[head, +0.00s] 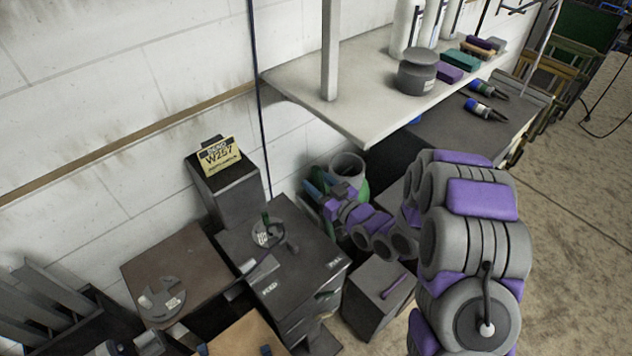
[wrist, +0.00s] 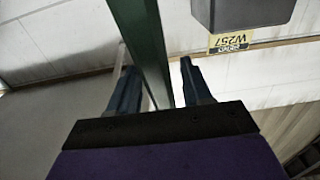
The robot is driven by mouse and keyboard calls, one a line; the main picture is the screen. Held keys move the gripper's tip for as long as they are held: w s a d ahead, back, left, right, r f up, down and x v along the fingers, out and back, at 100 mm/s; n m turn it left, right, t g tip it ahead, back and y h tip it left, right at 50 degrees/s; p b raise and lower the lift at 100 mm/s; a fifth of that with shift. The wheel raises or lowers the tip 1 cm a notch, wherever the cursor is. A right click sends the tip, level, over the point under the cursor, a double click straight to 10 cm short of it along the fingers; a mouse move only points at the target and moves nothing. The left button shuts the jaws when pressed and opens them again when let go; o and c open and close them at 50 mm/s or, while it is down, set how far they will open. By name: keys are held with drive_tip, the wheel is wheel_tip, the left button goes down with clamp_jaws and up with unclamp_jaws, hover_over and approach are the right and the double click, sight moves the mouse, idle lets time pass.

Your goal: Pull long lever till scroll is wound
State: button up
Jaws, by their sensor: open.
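My gripper (wrist: 158,66) is open, with one dark blue finger on each side of a long dark green bar (wrist: 143,35). The bar runs between the fingers in the wrist view; I cannot tell whether they touch it. It may be the long lever, but no label shows on it. In the head view my gripper (head: 318,190) is at the middle, right of a dark machine box (head: 290,255) marked FEED and PULL. I cannot make out the scroll.
A grey box with a yellow W257 sign (head: 219,155) stands by the wall. A grey cylindrical bin (head: 348,166) is just behind my gripper. A white shelf (head: 350,105) overhangs behind my arm. A low grey box (head: 375,300) stands below it. Open floor (head: 580,230) lies at right.

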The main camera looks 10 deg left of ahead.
drive_tip(key=shift+w+a, duration=0.4)
drive_tip(key=shift+a, duration=0.05)
drive_tip(key=shift+c, duration=0.3)
clamp_jaws()
